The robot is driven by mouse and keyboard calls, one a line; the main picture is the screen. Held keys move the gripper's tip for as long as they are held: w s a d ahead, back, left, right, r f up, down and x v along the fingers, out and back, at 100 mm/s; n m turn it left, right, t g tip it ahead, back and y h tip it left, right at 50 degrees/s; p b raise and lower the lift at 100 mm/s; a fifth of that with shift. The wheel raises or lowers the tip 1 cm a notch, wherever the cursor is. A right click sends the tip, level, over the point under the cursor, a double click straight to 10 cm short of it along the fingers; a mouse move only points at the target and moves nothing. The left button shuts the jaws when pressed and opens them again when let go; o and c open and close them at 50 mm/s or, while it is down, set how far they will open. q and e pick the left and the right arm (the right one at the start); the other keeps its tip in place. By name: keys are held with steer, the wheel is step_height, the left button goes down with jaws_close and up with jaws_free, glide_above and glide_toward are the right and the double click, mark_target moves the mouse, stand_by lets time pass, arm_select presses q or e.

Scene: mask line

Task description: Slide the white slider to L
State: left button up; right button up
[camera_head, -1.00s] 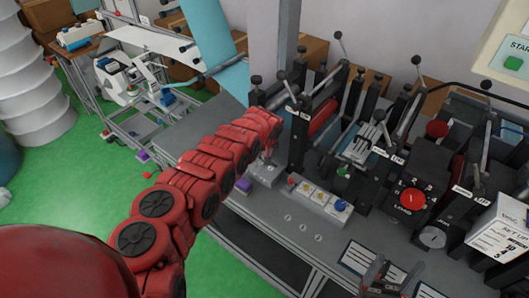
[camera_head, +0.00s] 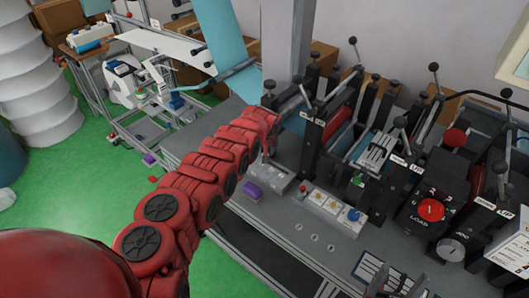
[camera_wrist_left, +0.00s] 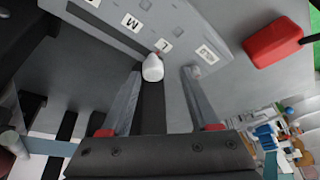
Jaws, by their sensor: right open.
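The white slider (camera_wrist_left: 152,68) is a small rounded knob in the left wrist view. It sits just below the "L" label (camera_wrist_left: 165,46) on a grey plate (camera_wrist_left: 185,22), with a small red mark by it. The "M" label (camera_wrist_left: 130,22) is further up and left. My left gripper (camera_wrist_left: 163,73) is open, its two grey fingers on either side of the knob, with a visible gap to the right finger. In the head view my red left arm reaches the machine's left end and its fingers are hidden. My right gripper (camera_head: 386,284) is partly visible at the bottom edge, open.
The machine's black levers and red knob (camera_head: 431,210) stand to the right. A red block (camera_wrist_left: 272,43) lies right of the gripper in the left wrist view.

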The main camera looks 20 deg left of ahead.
arm_select(q)
steer(key=shift+d, duration=0.25)
steer(key=shift+d+r, duration=0.25)
steer(key=shift+r, duration=0.15)
steer(key=p+v, duration=1.1)
steer(key=v, duration=0.5)
steer(key=shift+s+a+r, duration=0.25)
steer(key=shift+a, duration=0.1)
